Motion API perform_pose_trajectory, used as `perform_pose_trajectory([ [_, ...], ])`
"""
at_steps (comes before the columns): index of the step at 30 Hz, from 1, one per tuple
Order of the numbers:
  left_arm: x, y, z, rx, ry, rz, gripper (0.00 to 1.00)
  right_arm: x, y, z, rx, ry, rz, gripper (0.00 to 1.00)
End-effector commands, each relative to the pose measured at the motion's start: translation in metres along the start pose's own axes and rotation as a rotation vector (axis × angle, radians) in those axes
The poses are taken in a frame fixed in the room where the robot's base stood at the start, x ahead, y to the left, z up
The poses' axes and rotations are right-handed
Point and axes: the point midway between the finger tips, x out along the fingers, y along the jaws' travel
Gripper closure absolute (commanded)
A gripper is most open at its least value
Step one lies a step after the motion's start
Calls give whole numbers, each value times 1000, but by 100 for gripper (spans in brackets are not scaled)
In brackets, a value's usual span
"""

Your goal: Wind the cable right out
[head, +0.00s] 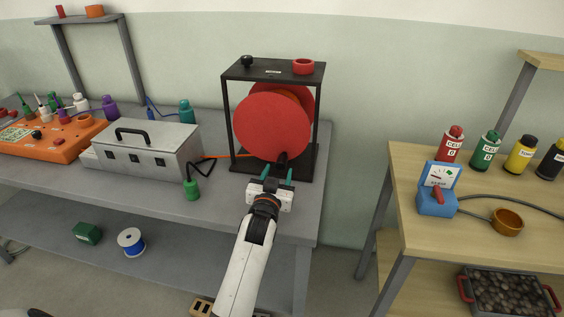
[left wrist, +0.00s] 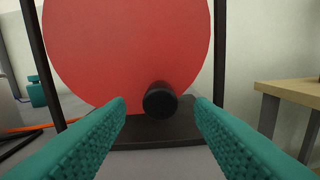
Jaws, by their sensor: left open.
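A large red cable reel (head: 270,125) stands upright in a black frame (head: 318,120) on the grey bench. The reel's disc fills the left wrist view (left wrist: 130,45). A black crank knob (left wrist: 160,100) sticks out from the lower part of the disc; it also shows in the head view (head: 282,160). An orange cable (head: 222,157) runs from the reel to the left, toward a grey metal box (head: 160,150). My left gripper (head: 271,172) is open with teal fingers, facing the knob. The knob appears between the fingertips, not gripped. My right gripper is not in view.
An orange panel (head: 55,138) with several plugs lies far left. A wooden table (head: 420,165) with several bottles and a blue meter (head: 438,190) stands right, across a gap.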

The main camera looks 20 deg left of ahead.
Motion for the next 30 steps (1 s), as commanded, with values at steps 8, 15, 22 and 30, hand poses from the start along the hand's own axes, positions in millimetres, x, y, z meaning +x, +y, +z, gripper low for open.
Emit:
perform_pose_trajectory([
  [8,48,0,0,2,0,1,51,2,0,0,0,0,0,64],
  [15,61,0,0,3,1,0,51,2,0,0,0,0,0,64],
  [22,61,0,0,4,1,0,51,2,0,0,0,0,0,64],
  [30,61,0,0,4,1,0,96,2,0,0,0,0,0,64],
])
